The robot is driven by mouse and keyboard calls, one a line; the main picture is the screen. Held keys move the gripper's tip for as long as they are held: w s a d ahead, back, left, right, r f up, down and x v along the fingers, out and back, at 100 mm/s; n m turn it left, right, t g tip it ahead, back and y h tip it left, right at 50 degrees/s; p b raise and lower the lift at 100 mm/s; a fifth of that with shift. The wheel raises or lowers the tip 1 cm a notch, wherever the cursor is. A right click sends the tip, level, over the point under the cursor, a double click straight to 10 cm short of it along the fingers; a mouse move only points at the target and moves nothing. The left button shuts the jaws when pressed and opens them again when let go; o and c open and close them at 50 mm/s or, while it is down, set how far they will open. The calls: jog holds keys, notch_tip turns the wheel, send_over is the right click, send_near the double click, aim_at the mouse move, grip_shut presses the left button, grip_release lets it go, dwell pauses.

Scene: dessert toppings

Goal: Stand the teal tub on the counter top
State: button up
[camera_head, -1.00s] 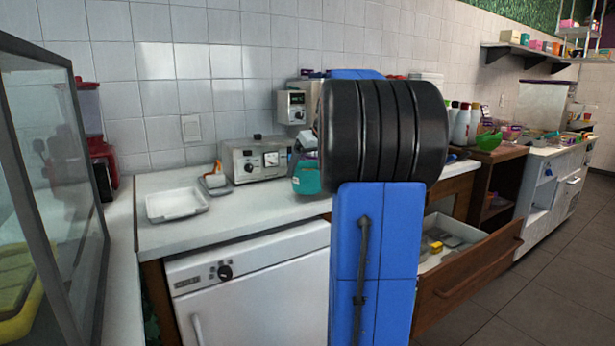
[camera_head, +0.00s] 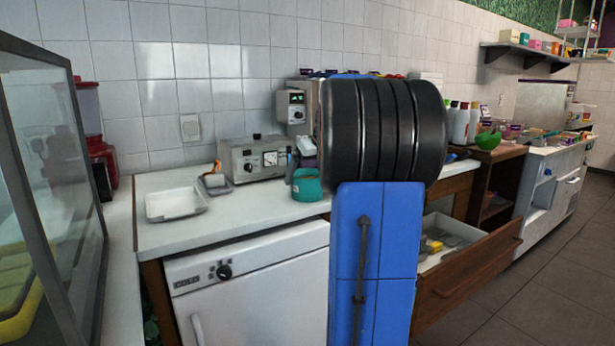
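The teal tub (camera_head: 307,187) is upright on the white counter top (camera_head: 250,205), near its front edge and just left of my black arm joint. Its base appears to meet the counter. Its open top shows a brownish inside. Part of my gripper (camera_head: 305,161) shows as a small pale and dark shape just above and behind the tub's rim. My arm hides the rest, so I cannot see the fingers clearly or tell whether they touch the tub.
A white tray (camera_head: 174,217) lies on the counter at left. A grey control box (camera_head: 254,168) stands behind, with a small orange-handled item (camera_head: 216,178) beside it. An open wooden drawer (camera_head: 468,280) juts out at right. A glass case (camera_head: 60,190) stands at far left.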

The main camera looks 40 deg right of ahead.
jog(key=v, duration=1.2)
jog(key=s+a+f, duration=0.2)
jog(key=a+f, duration=0.1)
jog(key=a, duration=0.6)
jog(key=s+a+f+n+g+y, duration=0.15)
jog(key=a+f, duration=0.25)
jog(key=a, duration=0.4)
jog(key=s+a+f+t+h, duration=0.1)
jog(key=s+a+f, duration=0.15)
jog(key=a, duration=0.65)
jog(key=s+a+f+n+g, duration=0.1)
jog(key=s+a+f, duration=1.3)
jog(key=s+f, duration=0.2)
jog(key=shift+s+f+y, duration=0.25)
jog(key=shift+f+y, duration=0.2)
jog(key=shift+f, duration=0.55)
